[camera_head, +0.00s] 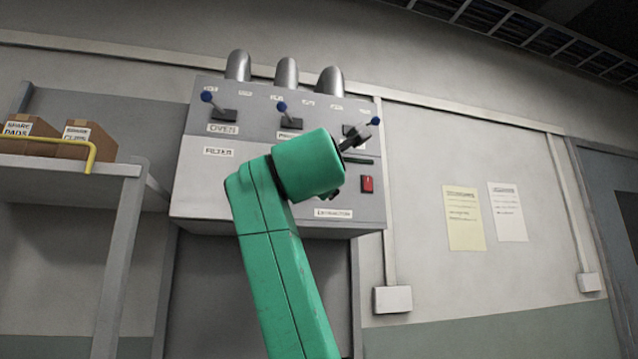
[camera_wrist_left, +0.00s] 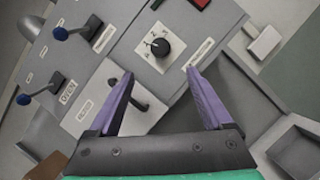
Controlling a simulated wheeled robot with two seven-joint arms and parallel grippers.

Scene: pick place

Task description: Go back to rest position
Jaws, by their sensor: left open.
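My left arm (camera_head: 290,250), green, rises from the bottom of the head view in front of a grey control panel (camera_head: 195,190). Its rounded green end hides part of the panel, and I cannot make out the fingers there. In the left wrist view my left gripper (camera_wrist_left: 160,75) has two purple fingers spread apart with nothing held between them. A black dial knob (camera_wrist_left: 154,46) on a pale plate lies beyond the fingertips. A small dark handle (camera_wrist_left: 125,95) shows beside the left finger. My right gripper is in neither view.
Blue-tipped levers (camera_head: 207,97) stick out of the panel, one close to my arm's end (camera_head: 375,121). A red switch (camera_head: 368,184) sits at the panel's right. A shelf (camera_head: 70,170) with cardboard boxes (camera_head: 88,138) stands left.

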